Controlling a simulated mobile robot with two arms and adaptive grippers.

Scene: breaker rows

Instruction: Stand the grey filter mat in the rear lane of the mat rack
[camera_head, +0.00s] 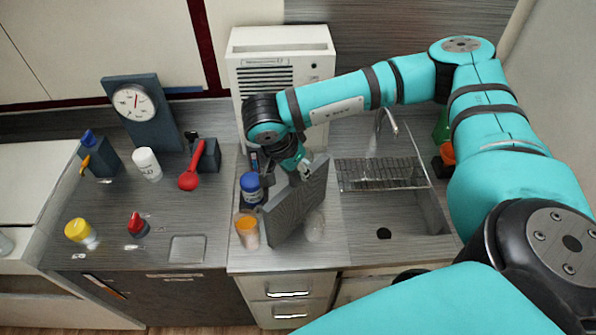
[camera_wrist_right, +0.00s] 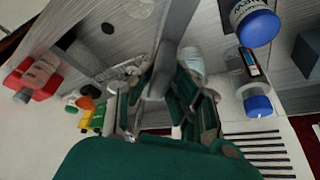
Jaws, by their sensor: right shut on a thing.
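The grey filter mat (camera_head: 297,208) is a ribbed grey panel in the head view. It is tilted above the middle counter, in front of the white vented unit. My right gripper (camera_head: 303,170) is shut on its upper part. In the wrist view the mat shows nearly edge-on as a grey band (camera_wrist_right: 178,22) running up from between the fingers (camera_wrist_right: 165,95). I cannot tell whether its lower edge touches the counter. I cannot make out the mat rack or its rear lane for certain; the mat and gripper hide part of the counter. My left gripper is not in view.
A blue-capped jar (camera_head: 251,188) and an orange-topped jar (camera_head: 247,231) stand close left of the mat. A pale, clear object (camera_head: 315,226) is at its right. The white vented unit (camera_head: 280,55) stands behind. The sink (camera_head: 390,213) is to the right.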

